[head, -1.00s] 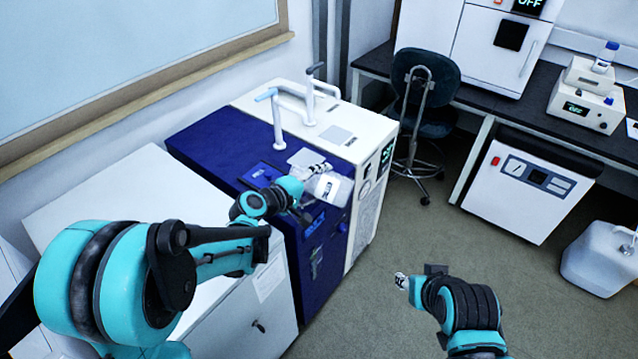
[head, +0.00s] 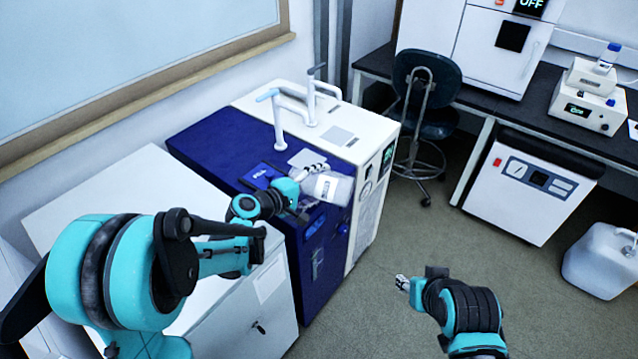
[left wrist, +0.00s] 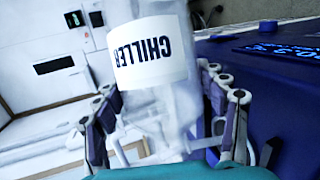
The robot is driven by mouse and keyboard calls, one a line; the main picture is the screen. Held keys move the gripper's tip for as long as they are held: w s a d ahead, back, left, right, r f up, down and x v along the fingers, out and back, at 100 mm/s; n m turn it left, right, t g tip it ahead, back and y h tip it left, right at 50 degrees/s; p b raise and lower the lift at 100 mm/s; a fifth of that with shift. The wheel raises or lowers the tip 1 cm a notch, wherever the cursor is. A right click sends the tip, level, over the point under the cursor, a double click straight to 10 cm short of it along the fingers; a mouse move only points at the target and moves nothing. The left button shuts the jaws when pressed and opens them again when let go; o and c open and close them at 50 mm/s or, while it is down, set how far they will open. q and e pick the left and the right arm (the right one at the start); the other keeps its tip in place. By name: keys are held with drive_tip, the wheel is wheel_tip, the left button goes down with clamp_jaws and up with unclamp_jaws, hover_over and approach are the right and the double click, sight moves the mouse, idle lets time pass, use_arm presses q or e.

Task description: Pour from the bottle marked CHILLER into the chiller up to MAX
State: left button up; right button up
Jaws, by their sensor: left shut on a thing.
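My left gripper (head: 302,182) is shut on a clear bottle (head: 330,188). The bottle is held tilted, almost on its side, over the front part of the blue chiller (head: 225,142). In the left wrist view the bottle's white label (left wrist: 150,55) reads CHILLER upside down, between the two gripper fingers (left wrist: 165,120). A small dark panel marked FILL (head: 262,174) lies on the chiller top, left of the bottle. The bottle's mouth, any liquid stream and the MAX mark cannot be made out. My right gripper (head: 402,284) is low over the floor; its jaws are too small to judge.
A white unit (head: 350,130) stands against the chiller's right side. Two upright taps (head: 278,125) rise from the tops. A white cabinet (head: 130,190) is at the left. A chair (head: 425,95), bench equipment and a white jug (head: 600,258) are at the right.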

sight(318, 177)
idle(0.3)
use_arm(q)
drive_tip(key=shift+a+n+h, duration=0.1)
drive_tip(key=shift+n+h, duration=0.3)
idle(1.4)
idle(0.4)
drive_tip(key=shift+d+r+m+y+p, duration=0.2)
drive_tip(key=shift+r+m+y+p, duration=0.15)
drive_tip(key=shift+p, duration=0.45)
drive_tip(key=shift+s+d+r+m+y+p, duration=0.1)
drive_tip(key=shift+s+r+m+y+p, duration=0.1)
drive_tip(key=shift+m+y+p, duration=0.2)
drive_tip(key=shift+w+d+r+m+y+p, duration=0.1)
drive_tip(key=shift+r+m+y+p, duration=0.4)
drive_tip(key=shift+r+p, duration=0.35)
drive_tip(key=shift+r+m+y+p, duration=0.25)
drive_tip(key=shift+m+y+p, duration=0.15)
drive_tip(key=shift+p, duration=0.2)
drive_tip(key=shift+f, duration=0.1)
